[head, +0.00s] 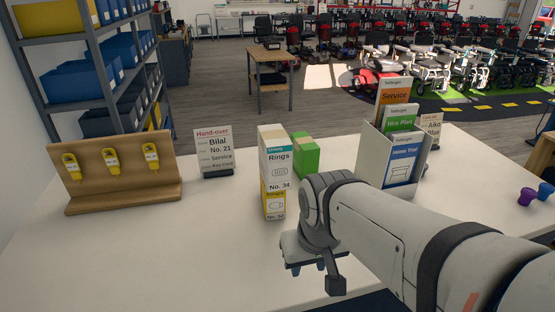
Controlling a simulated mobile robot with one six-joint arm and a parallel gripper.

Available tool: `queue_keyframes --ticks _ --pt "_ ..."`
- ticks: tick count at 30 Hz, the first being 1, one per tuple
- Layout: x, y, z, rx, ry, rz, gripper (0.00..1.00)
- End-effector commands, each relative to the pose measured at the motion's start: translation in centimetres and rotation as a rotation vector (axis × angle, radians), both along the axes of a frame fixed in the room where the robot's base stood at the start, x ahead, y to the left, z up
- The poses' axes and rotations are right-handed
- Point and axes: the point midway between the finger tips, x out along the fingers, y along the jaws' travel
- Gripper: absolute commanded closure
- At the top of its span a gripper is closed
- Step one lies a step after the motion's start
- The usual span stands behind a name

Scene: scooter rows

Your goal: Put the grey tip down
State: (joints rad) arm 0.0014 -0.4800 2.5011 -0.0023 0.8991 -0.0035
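My gripper (315,274) hangs over the front part of the white counter (130,258), pointing down, just in front of the stacked boxes. Its fingers are small and dark in this view, and my wrist covers much of the space between them. I cannot tell whether they are open or shut on something. I cannot make out a grey tip for certain; it may be hidden at the fingers. A purple cup-shaped piece (527,196) and a blue one (545,190) stand at the counter's right end.
A white Rings box (277,160) stands on a yellow box (274,203), beside a green box (306,154). A leaflet holder (406,165) stands behind my arm. A wooden rack with yellow tags (122,185) and a Hand-over sign (214,153) are left. The front-left counter is clear.

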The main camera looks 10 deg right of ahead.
Motion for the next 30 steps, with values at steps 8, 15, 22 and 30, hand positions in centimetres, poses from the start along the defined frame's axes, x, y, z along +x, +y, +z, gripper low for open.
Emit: queue_keyframes --ticks 8,15,22,30 --pt "0.5 0.4 -0.5 0.094 0.049 -0.100 0.46" --pt "4.4 2.0 -1.6 0.537 0.245 -0.656 0.33" --pt "12.3 -0.8 -1.7 1.057 0.396 -1.317 0.33" --pt "19.3 -10.6 -2.9 1.580 0.443 -1.920 0.33"
